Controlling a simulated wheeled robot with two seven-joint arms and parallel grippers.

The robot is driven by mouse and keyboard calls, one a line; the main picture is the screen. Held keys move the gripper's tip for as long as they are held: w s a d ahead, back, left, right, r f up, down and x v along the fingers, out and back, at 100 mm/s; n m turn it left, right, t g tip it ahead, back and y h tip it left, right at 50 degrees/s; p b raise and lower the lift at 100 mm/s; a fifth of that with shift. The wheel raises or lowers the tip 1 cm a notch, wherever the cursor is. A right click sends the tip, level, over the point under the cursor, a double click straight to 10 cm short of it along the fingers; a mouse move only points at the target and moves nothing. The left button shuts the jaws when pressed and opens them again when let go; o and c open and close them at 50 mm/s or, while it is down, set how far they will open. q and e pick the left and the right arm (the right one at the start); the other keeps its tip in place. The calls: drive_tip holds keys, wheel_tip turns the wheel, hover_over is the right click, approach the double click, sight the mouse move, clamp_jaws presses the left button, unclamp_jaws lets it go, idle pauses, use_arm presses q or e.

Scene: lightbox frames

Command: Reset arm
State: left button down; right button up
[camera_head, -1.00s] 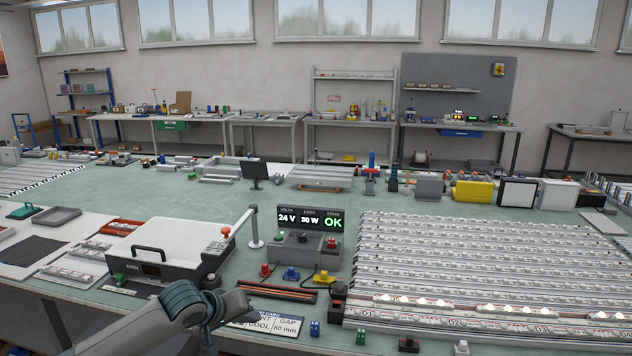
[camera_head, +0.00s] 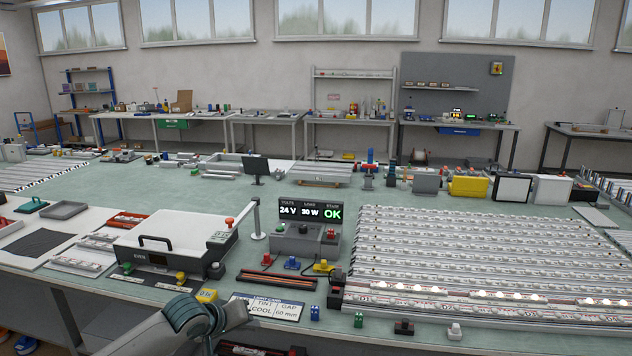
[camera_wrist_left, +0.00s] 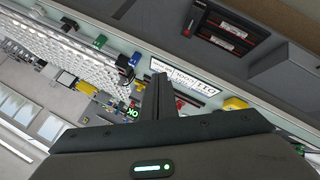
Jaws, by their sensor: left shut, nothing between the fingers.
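My left arm comes in from the bottom left of the head view, and its left gripper (camera_head: 237,312) is low, in front of the bench's front edge. In the left wrist view the two dark fingers of the left gripper (camera_wrist_left: 157,101) are together, with nothing between them. Beyond them lie the white label card (camera_wrist_left: 185,78) and the bench top. In the head view the card (camera_head: 268,309) lies just beyond the gripper, which appears clear of it. My right gripper is not in view.
A white case (camera_head: 180,243) stands on the green bench top (camera_head: 330,203), beside a control box (camera_head: 305,238) with a display reading OK. Small blue, green and dark blocks line the front edge. A yellow block (camera_head: 207,296) is near my arm.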

use_arm(q)
drive_tip(key=s+a+f+y+b, duration=0.1)
drive_tip(key=s+a+f, duration=0.15)
drive_tip(key=f, duration=1.05)
drive_tip(key=s+a+f+y+b, duration=0.1)
drive_tip(key=a+f+b, duration=0.15)
drive_tip(key=f, duration=0.95)
drive_tip(key=s+a+f+m+g+y, duration=0.1)
drive_tip(key=s+a+f, duration=0.1)
drive_tip(key=s+f, duration=0.8)
drive_tip(key=s+a+f+m+g, duration=0.1)
drive_tip(key=s+a+f, duration=0.1)
drive_tip(key=s+f, duration=0.8)
drive_tip(key=s+f+m+g+b, duration=0.1)
drive_tip(key=s+f, duration=0.7)
drive_tip(key=s, duration=0.7)
drive_tip(key=s+f+m+g+y+b, duration=0.1)
drive_tip(key=s+f+g, duration=0.1)
drive_tip(key=s+f, duration=0.6)
drive_tip(key=s+f+m+g+b, duration=0.1)
drive_tip(key=s+f, duration=0.7)
drive_tip(key=s, duration=1.4)
drive_tip(key=shift+s+f+g+b, duration=0.15)
drive_tip(key=shift+f+g+b, duration=0.25)
drive_tip(key=shift+g, duration=0.2)
